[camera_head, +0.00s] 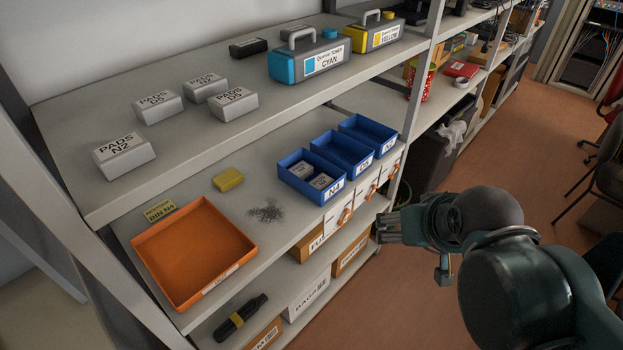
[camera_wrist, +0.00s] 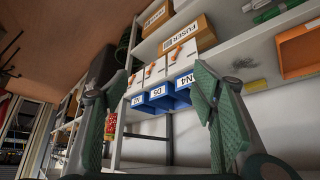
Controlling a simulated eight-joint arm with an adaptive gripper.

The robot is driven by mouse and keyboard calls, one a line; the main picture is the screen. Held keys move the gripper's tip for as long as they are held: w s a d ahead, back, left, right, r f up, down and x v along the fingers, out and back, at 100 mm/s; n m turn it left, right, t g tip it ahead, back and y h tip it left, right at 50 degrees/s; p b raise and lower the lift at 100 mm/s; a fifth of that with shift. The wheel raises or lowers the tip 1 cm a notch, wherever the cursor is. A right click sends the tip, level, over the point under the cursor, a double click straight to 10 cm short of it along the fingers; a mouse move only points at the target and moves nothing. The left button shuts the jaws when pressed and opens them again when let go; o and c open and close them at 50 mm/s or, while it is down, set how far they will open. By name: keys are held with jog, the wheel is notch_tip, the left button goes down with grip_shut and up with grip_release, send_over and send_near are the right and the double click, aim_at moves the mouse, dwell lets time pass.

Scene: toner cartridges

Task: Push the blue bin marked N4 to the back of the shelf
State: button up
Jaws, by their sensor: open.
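The blue bin marked N4 (camera_head: 297,186) stands on the middle shelf near its front edge, the leftmost of three blue bins in a row. It holds small white boxes (camera_head: 321,181). In the camera_wrist view, which shows the scene upside down, its front (camera_wrist: 182,97) appears between my fingers, partly hidden by the right one. My gripper (camera_head: 385,228) is in front of the shelf at the right, apart from the bin. Its fingers are open and empty in the camera_wrist view (camera_wrist: 158,105).
Two other blue bins (camera_head: 340,155) (camera_head: 368,135) stand right beside N4. On the same shelf are an orange tray (camera_head: 240,262), a yellow block (camera_head: 228,179), a yellow card reading BIN N4 (camera_head: 160,211) and dark powder (camera_head: 267,212). An upper shelf (camera_head: 205,135) overhangs behind.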

jog(key=shift+c, duration=0.3)
jog(key=shift+w+r, duration=0.15)
jog(key=shift+w, duration=0.05)
jog(key=c, duration=1.1)
jog(key=shift+w+a+r+p, duration=0.1)
jog(key=shift+w+r+p, duration=0.2)
jog(key=shift+w, duration=0.2)
grip_shut()
jog(key=w+a+n+g+p, duration=0.3)
jog(key=w+n+g+p, duration=0.15)
jog(key=w, duration=1.05)
jog(key=w+a+f+n+g+p, duration=0.2)
jog(key=w+f+n+p, duration=0.2)
jog(key=w+f, duration=0.7)
jog(key=shift+w+a+f+g, duration=0.15)
jog(key=shift+w+a+g, duration=0.25)
jog(key=shift+w, duration=0.15)
jog(key=shift+n, duration=0.25)
